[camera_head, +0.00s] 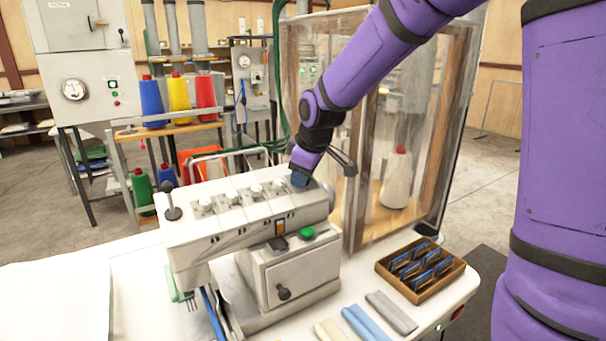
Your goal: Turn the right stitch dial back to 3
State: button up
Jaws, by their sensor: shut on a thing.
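A white sewing machine (240,222) stands on the white table. A row of small pale dials runs along its top, among them a left one (205,203) and one just left of my gripper (279,185). My gripper (299,180) reaches down from the upper right to the right end of this row. It is shut on the right stitch dial, which its dark blue tip hides. The dial's number and pointer cannot be read.
A clear-walled, wood-framed cabinet (357,200) stands close behind my arm, with a white thread cone (397,180) inside. A wooden tray (385,268) of blue-edged pieces sits at the right. Cloth strips (391,311) lie in front. A dark lever (169,190) rises at the machine's left end.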

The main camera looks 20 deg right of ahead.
jog(key=n, duration=0.3)
jog(key=shift+n, duration=2.2)
jog(key=o, duration=0.9)
jog(key=shift+s, duration=0.1)
jog(key=v, duration=1)
jog(key=shift+d+r, duration=0.15)
jog(key=shift+r, duration=0.25)
jog(key=shift+s, duration=0.1)
